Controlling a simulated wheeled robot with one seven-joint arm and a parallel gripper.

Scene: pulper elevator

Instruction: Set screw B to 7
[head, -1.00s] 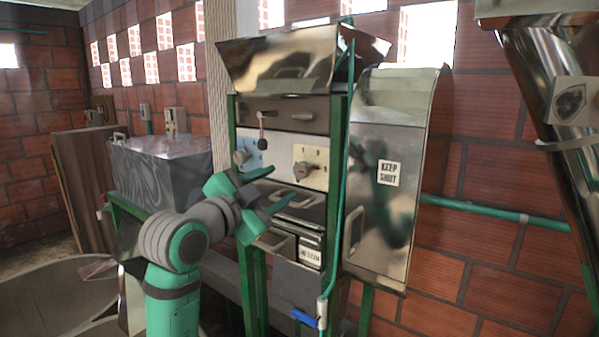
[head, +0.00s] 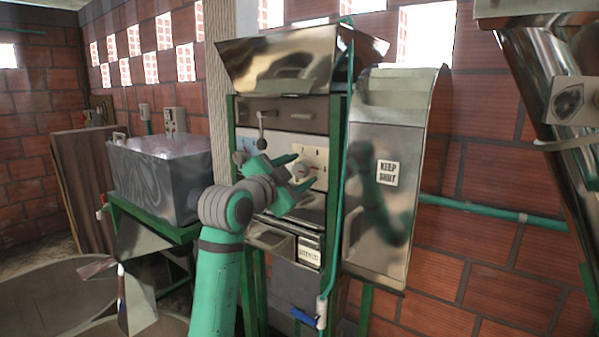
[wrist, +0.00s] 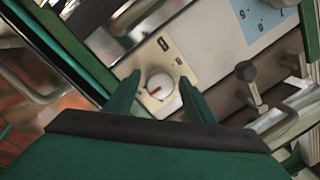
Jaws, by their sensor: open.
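A round pale dial knob (wrist: 158,87) with a red mark sits on a cream panel (wrist: 170,52) with small black markings. In the wrist view my open gripper (wrist: 159,80) has a finger on either side of this knob; I cannot tell whether they touch it. In the head view my gripper (head: 305,168) is in front of the cream panel (head: 318,157) and partly covers the knob. A blue-marked panel (wrist: 262,18) with digits is beside it, with a grey knob handle (wrist: 250,80) near it. No letter naming screw B is legible, nor the dial's exact setting.
A metal hopper (head: 280,65) tops the green-framed machine. A handled drawer (head: 268,240) is below the panels. A "KEEP SHUT" metal door (head: 375,235) and a green vertical pipe (head: 338,215) stand close on the right. A grey metal box (head: 160,180) is at left.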

